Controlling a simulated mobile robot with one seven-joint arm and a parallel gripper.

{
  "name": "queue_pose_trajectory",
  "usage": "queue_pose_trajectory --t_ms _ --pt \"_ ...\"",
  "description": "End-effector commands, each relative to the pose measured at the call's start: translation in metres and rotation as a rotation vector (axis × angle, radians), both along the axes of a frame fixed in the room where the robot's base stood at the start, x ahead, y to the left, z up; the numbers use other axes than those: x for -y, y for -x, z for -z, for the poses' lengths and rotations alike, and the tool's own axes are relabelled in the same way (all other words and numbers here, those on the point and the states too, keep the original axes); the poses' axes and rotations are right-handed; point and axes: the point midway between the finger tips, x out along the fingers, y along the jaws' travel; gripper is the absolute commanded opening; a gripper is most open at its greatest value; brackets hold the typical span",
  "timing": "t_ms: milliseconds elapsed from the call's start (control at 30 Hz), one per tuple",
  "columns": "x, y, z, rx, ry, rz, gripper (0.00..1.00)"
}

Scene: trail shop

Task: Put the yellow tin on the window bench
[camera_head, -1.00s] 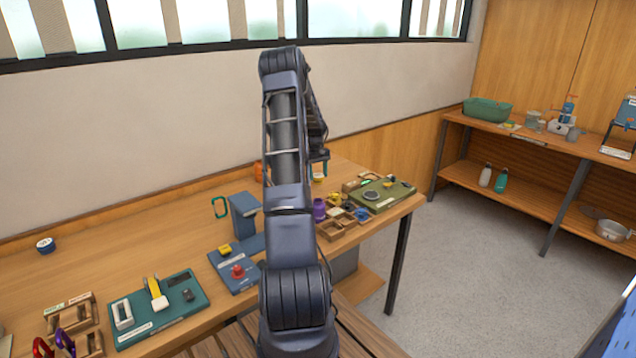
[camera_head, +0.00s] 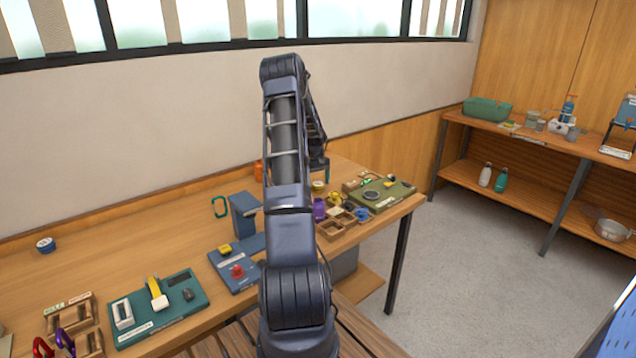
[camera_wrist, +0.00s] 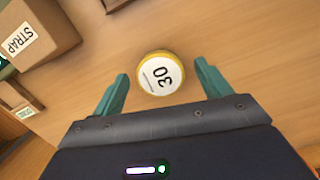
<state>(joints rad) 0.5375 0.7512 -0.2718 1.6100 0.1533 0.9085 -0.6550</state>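The yellow tin (camera_wrist: 147,58) is round, with a white lid marked "30". It stands on a wooden top in the wrist view, and a small part of it shows below my gripper in the head view (camera_head: 318,187). My gripper (camera_wrist: 162,76) is open, with one teal finger on each side of the tin's near edge and gaps between. In the head view my arm hides much of my gripper (camera_head: 322,170). A long wooden bench (camera_head: 130,240) runs below the windows; I cannot tell whether this is the window bench.
A box marked "STRAP" (camera_wrist: 38,38) is left of the tin. A wooden sorting tray (camera_head: 330,231), a purple item (camera_head: 319,209) and a green board (camera_head: 383,197) are near my gripper. The bench's left rear is mostly clear. A shelf (camera_head: 520,190) stands right.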

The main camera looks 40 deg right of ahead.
Motion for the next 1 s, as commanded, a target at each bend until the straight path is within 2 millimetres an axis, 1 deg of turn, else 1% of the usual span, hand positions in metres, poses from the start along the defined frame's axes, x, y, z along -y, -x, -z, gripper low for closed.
queue_pose_trajectory --t_ms 167,267,367,467,600,800,1000 --pt "0.000 0.000 -0.001 0.000 0.000 0.000 0.77" --pt "0.000 -0.001 -0.006 0.001 0.000 0.000 0.77" --pt "0.001 -0.002 -0.018 0.003 0.002 0.000 0.77" --pt "0.001 -0.004 -0.035 0.002 0.000 0.000 0.77" --pt "0.002 -0.008 -0.063 0.003 0.002 -0.001 0.77" --pt "0.002 -0.012 -0.098 0.002 0.001 0.000 0.77" --pt "0.003 -0.014 -0.117 0.001 0.000 0.000 0.77"
